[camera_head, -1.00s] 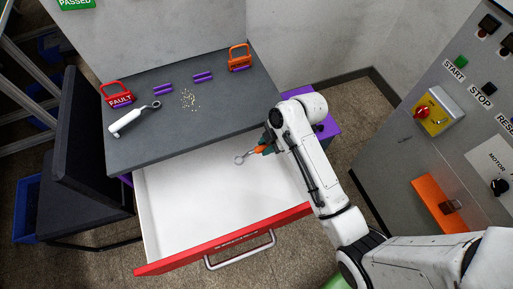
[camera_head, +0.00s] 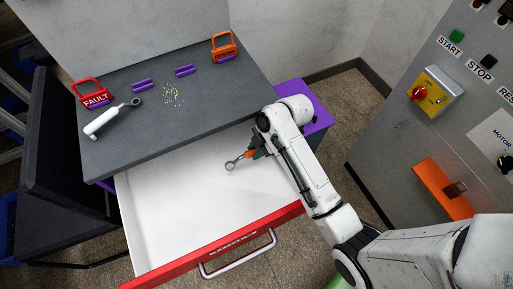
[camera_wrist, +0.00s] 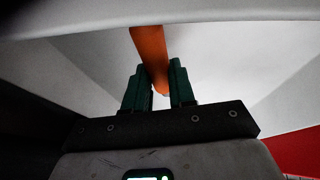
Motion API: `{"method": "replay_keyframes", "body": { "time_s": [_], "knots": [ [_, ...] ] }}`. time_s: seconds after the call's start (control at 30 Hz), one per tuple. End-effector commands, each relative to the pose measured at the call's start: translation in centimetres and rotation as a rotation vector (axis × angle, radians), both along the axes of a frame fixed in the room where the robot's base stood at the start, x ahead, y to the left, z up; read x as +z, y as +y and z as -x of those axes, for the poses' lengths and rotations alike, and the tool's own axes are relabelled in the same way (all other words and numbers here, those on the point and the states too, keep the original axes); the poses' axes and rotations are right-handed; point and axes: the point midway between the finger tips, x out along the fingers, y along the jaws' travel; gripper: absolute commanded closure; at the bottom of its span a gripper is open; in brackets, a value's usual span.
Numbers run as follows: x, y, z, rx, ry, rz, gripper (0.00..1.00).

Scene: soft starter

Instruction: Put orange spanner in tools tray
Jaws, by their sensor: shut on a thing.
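An orange-handled spanner (camera_head: 236,163) with a grey ring end is over the open white drawer with a red front (camera_head: 155,235). In the wrist view, my gripper (camera_wrist: 160,85) has its green fingers on either side of the orange spanner handle (camera_wrist: 150,50) and is shut on it. In the head view, my gripper (camera_head: 256,151) is near the drawer's back right, just in front of the grey worktop. I cannot tell whether the spanner touches the drawer floor. No label reading "tools" is legible; the writing on the drawer front is too small.
A white-handled spanner (camera_head: 110,119), a red FAULT padlock (camera_head: 94,97), an orange padlock (camera_head: 223,48), purple pieces (camera_head: 184,71) and small scattered bits (camera_head: 171,94) are on the grey worktop (camera_head: 160,135). A control panel (camera_head: 465,110) stands at the right. The drawer's left and middle are bare.

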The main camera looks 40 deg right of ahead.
Motion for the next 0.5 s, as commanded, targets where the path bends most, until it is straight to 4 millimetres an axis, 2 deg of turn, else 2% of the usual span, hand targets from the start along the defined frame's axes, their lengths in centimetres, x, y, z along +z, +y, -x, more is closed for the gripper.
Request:
{"method": "replay_keyframes", "body": {
  "time_s": [0.03,0.1,0.5],
  "knots": [
    [-0.84,0.00,-0.02,0.000,-0.001,0.000,1.00],
    [-1.16,0.01,-0.01,0.000,-0.001,0.000,1.00],
    [-1.26,0.02,-0.02,0.001,-0.001,0.001,1.00]
  ]
}}
